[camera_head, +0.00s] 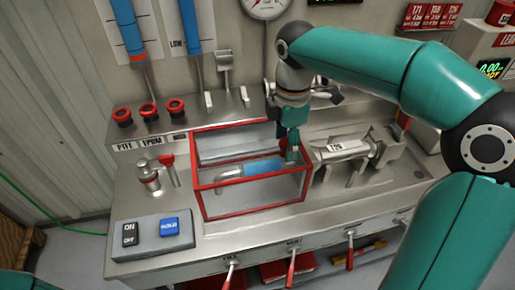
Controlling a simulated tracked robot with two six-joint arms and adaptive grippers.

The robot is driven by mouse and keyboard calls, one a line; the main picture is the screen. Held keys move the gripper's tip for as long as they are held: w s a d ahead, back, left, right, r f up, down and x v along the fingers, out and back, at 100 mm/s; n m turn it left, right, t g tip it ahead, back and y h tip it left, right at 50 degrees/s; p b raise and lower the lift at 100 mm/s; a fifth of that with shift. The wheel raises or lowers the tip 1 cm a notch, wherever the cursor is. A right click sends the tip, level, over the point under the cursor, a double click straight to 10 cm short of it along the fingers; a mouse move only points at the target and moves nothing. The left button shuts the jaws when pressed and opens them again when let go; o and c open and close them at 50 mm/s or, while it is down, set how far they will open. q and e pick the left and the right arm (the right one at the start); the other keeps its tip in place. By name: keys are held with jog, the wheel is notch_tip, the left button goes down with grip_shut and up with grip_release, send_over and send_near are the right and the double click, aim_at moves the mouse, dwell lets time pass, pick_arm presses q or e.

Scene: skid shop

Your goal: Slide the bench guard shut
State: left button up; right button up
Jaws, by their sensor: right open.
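The bench guard (255,210) is a clear box with a red frame on the steel bench, near the middle of the head view. Inside it show a bent metal pipe (229,174) and a blue cylindrical part (262,167). My right gripper (291,153) points down at the guard's right end, close to its frame. Its jaws are open. I cannot tell whether it touches the guard, and its fingertips are partly hard to make out. My left gripper is out of view.
A metal clamp fixture with a tagged cylinder (340,150) stands right of the guard. A valve fitting (150,178) and an ON/OFF button box (151,238) are to the left. Red-handled levers (291,268) line the bench front. A gauge (265,6) hangs behind.

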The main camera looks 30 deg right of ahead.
jog(key=c, duration=0.9)
jog(key=shift+s+d, duration=0.2)
jog(key=shift+d, duration=0.7)
jog(key=shift+s+d, duration=0.2)
jog(key=shift+d, duration=0.65)
jog(key=shift+s+d+p, duration=0.2)
jog(key=shift+d+p, duration=0.1)
jog(key=shift+d, duration=0.55)
jog(key=shift+s+d+p, duration=0.2)
jog(key=shift+d+p, duration=0.05)
jog(key=shift+d, duration=0.7)
jog(key=shift+s+d+p, duration=0.2)
jog(key=shift+d, duration=0.6)
jog(key=shift+s+d+p, duration=0.15)
jog(key=shift+s+d, duration=0.05)
jog(key=shift+d, duration=0.6)
